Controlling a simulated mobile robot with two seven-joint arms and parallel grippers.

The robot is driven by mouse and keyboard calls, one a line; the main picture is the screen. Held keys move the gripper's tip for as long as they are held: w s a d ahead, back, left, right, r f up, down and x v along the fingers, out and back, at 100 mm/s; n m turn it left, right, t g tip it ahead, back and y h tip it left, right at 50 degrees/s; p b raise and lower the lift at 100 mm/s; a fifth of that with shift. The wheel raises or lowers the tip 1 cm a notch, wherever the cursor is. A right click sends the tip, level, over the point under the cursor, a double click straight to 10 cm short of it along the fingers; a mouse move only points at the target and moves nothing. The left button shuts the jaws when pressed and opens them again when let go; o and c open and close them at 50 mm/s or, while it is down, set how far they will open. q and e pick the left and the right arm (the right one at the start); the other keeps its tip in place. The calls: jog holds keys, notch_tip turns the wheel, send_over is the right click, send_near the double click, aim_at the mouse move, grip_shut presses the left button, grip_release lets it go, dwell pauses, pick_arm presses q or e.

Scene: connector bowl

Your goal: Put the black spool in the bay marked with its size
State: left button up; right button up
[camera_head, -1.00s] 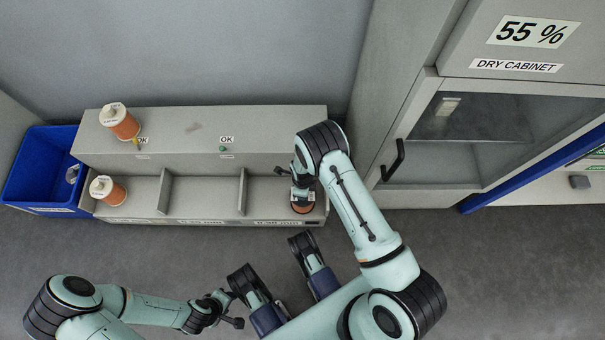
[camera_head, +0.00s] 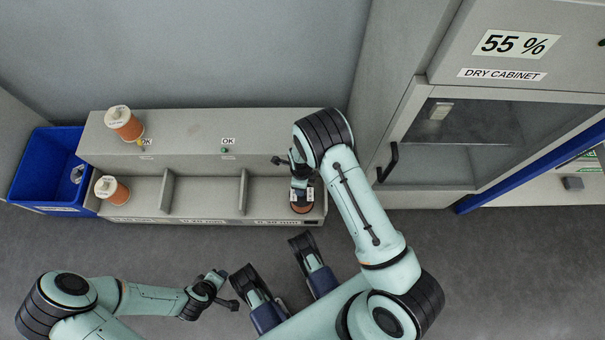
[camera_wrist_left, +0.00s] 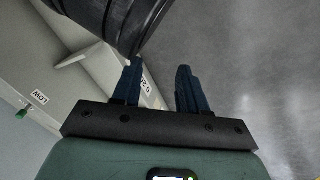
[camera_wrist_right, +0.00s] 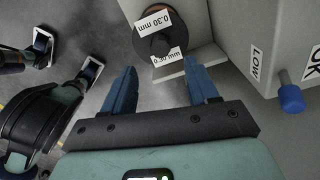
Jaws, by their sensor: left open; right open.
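The black spool (camera_head: 302,209) stands in the right bay of the grey rack, its copper winding showing below the dark top. In the right wrist view the black spool (camera_wrist_right: 147,45) shows a round black flange with two white labels reading 0.30 mm. My right gripper (camera_wrist_right: 160,66) is open, with the spool just beyond its fingertips and no finger visibly closed on it. In the head view the right arm partly hides the spool. The right bay's front label is too blurred to read surely. My left gripper (camera_head: 232,289) is open and empty, in front of the rack.
Two white-topped copper spools sit at the left, one on the rack's upper shelf (camera_head: 124,123) and one in the left bay (camera_head: 111,190). The middle bay (camera_head: 204,196) is empty. A blue bin (camera_head: 40,165) stands left; a dry cabinet (camera_head: 450,180) stands right.

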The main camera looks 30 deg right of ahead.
pick_arm(q)
jog(key=shift+w+d+r+t+p, duration=0.2)
jog(key=shift+w+r+t+p, duration=0.1)
jog(key=shift+w+r, duration=0.6)
pick_arm(e)
notch_tip(320, 180, up, 3)
jog(key=shift+r, duration=0.1)
pick_arm(q)
jog(key=shift+s, duration=0.15)
